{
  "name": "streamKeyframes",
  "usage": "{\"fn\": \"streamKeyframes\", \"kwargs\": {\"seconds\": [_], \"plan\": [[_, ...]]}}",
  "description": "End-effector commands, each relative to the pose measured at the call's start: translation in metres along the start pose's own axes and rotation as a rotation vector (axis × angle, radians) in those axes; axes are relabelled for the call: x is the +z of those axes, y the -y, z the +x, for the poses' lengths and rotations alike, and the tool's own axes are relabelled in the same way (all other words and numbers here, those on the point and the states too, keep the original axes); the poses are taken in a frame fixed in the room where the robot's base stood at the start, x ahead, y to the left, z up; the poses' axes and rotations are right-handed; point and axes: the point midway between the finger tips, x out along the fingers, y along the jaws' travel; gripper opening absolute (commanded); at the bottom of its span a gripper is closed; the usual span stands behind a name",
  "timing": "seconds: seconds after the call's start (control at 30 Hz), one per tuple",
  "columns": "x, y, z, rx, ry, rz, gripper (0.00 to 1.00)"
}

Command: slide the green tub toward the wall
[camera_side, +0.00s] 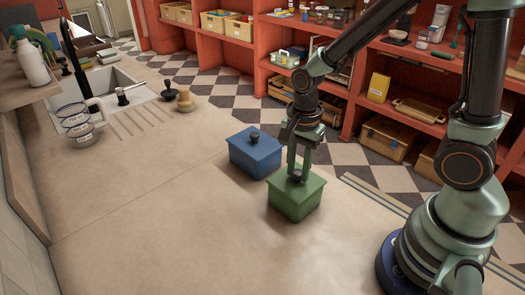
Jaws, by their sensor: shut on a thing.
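The green tub (293,203) is a lidded box standing upright on the beige counter, right of the picture's middle. My gripper (298,178) points straight down onto the top of the tub and is shut on it, seemingly at the lid's knob. A tiled wall (18,225) runs along the left edge of the counter, well away from the tub.
A blue lidded tub (256,156) with a dark knob stands close behind and left of the green one. The counter's front left (140,230) is clear.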

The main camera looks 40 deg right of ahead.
Motion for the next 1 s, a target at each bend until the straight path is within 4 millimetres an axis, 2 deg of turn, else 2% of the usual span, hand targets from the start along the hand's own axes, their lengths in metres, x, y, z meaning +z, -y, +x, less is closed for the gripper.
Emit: {"fn": "streamKeyframes", "kwargs": {"seconds": [1.0], "plan": [[0.105,0.021,0.000,0.001,0.000,-0.002,0.00]]}}
